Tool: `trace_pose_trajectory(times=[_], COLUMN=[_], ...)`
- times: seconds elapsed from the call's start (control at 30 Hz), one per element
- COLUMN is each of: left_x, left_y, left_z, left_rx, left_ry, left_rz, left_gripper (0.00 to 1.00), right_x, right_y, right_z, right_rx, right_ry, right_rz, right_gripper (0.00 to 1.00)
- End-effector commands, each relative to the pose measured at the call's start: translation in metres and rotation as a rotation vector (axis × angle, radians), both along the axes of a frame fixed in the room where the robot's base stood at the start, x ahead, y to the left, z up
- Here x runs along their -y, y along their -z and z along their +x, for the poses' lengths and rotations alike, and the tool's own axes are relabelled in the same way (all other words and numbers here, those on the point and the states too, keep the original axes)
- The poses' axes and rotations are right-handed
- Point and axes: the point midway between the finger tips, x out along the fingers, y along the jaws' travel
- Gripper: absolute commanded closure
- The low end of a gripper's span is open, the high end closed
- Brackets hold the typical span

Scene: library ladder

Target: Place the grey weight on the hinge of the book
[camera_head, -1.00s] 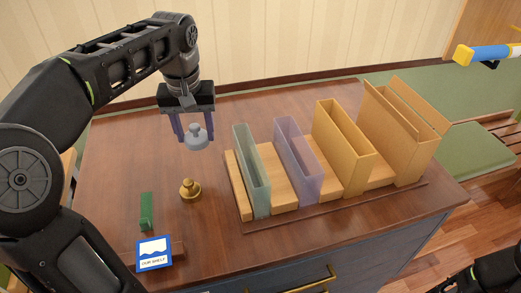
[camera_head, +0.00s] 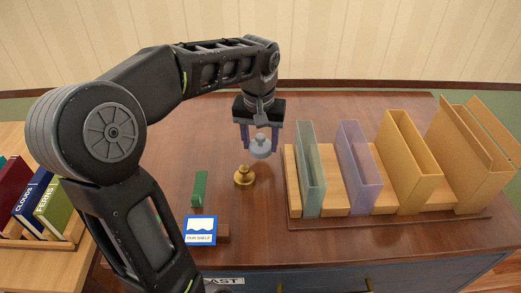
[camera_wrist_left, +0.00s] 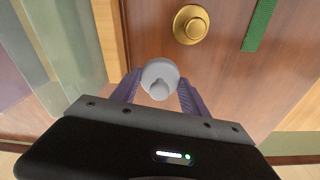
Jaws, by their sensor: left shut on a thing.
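My left gripper (camera_head: 260,140) is shut on the grey weight (camera_head: 261,149), a small round piece with a knob. It holds the weight over the dark wooden tabletop, behind a brass weight (camera_head: 244,176) and left of the clear green divider (camera_head: 311,170). The left wrist view shows the grey weight (camera_wrist_left: 159,79) between the purple fingers, with the brass weight (camera_wrist_left: 191,24) apart from it. I cannot pick out a book with a visible hinge on this tabletop. Upright books, such as the green FERNS book (camera_head: 54,206), stand at far left. My right gripper is out of view.
A rack (camera_head: 390,222) with clear green, purple and wooden upright slots fills the table's right side.

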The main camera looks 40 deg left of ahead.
Motion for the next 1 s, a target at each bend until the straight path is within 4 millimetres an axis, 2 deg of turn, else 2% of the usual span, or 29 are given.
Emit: trace_pose_trajectory(times=[0.23, 0.67, 0.7, 0.93, 1.0], left_x=[0.000, 0.000, 0.000, 0.000, 0.000], left_y=[0.031, 0.038, 0.037, 0.037, 0.037], left_z=[0.000, 0.000, 0.000, -0.001, -0.001], left_rx=[-0.002, 0.000, -0.001, -0.002, -0.002], left_ry=[-0.001, 0.000, 0.000, 0.000, 0.000], left_rz=[-0.001, 0.000, 0.000, -0.001, -0.001], left_gripper=[1.00, 1.00, 0.44, 0.26, 0.26], right_x=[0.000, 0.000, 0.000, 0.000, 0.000], right_y=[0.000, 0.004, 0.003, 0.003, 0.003], right_z=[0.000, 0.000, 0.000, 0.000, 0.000], right_rx=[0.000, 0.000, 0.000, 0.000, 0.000], right_ry=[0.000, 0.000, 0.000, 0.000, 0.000], right_rz=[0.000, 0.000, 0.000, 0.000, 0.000], right_gripper=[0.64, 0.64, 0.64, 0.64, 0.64])
